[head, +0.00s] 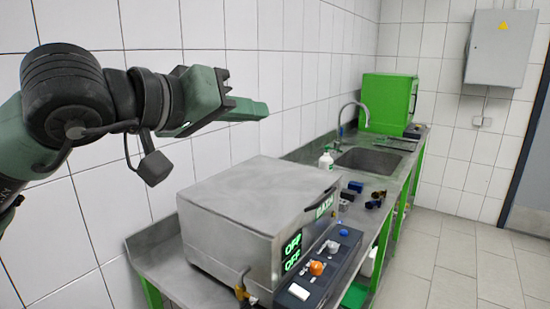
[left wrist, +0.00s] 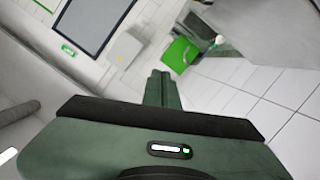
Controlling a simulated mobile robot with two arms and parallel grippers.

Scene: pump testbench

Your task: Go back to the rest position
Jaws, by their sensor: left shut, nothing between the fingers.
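My left gripper (head: 250,110) reaches in from the left in the head view, raised in the air above the steel box of the testbench. Its fingers are together with nothing between them and point to the right. In the left wrist view its fingers (left wrist: 160,88) also show closed, against the tiled wall behind. It touches nothing. My right gripper is in neither view.
The pump testbench (head: 240,206) stands on the steel counter below my left arm. Farther along are a sink (head: 375,160), a faucet, a white bottle (head: 326,161) and a green box (head: 386,102). A grey cabinet (head: 499,48) hangs at the back. The floor at right is clear.

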